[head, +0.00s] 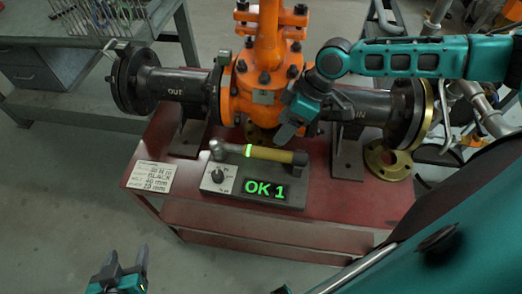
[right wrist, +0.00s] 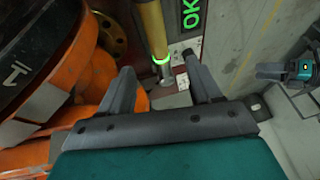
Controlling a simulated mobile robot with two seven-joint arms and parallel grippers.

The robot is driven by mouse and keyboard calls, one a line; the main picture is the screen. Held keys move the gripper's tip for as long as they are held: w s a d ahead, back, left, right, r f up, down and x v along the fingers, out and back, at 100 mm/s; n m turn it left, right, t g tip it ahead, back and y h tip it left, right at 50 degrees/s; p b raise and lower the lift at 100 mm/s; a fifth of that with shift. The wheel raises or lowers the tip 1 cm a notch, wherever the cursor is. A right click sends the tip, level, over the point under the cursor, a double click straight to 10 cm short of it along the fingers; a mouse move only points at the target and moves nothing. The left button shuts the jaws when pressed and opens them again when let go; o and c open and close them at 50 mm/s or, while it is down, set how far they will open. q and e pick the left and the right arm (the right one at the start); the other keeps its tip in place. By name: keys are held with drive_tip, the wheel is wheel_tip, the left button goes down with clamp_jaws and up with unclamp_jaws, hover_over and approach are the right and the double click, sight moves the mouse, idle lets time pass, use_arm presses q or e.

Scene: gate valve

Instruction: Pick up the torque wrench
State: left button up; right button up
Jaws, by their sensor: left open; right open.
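The torque wrench (head: 270,154) has a yellow handle with a glowing green band and a metal head at its left end. It lies on a dark stand with an "OK 1" display (head: 265,190) on the red bench. In the right wrist view the wrench (right wrist: 153,28) runs down from the top edge, beyond and between my right fingertips. My right gripper (head: 288,130) is open and empty, above and behind the handle, and seems apart from it. My left gripper (head: 124,264) is open and empty, low at the left, away from the bench; the right wrist view shows it too (right wrist: 282,71).
An orange gate valve (head: 262,80) with black flanged pipes stands behind the wrench, close to my right arm. A brass ring (head: 388,160) and a printed card (head: 152,177) lie on the red bench (head: 330,215). A grey workbench (head: 70,103) is at the back left. Floor at left is clear.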

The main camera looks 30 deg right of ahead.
sight(264, 148)
drive_tip(key=b+x, duration=0.1)
drive_tip(key=x, duration=0.6)
drive_tip(key=shift+w+f, duration=0.1)
drive_tip(key=shift+f, duration=0.1)
drive_tip(key=shift+w+x, duration=0.15)
drive_tip(key=shift+x, duration=1.15)
drive_tip(key=shift+w+x, duration=0.1)
drive_tip(key=shift+x, duration=1.25)
drive_tip(key=shift+c, duration=0.4)
clamp_jaws()
drive_tip(key=shift+w+r, duration=0.1)
drive_tip(key=shift+r, duration=0.1)
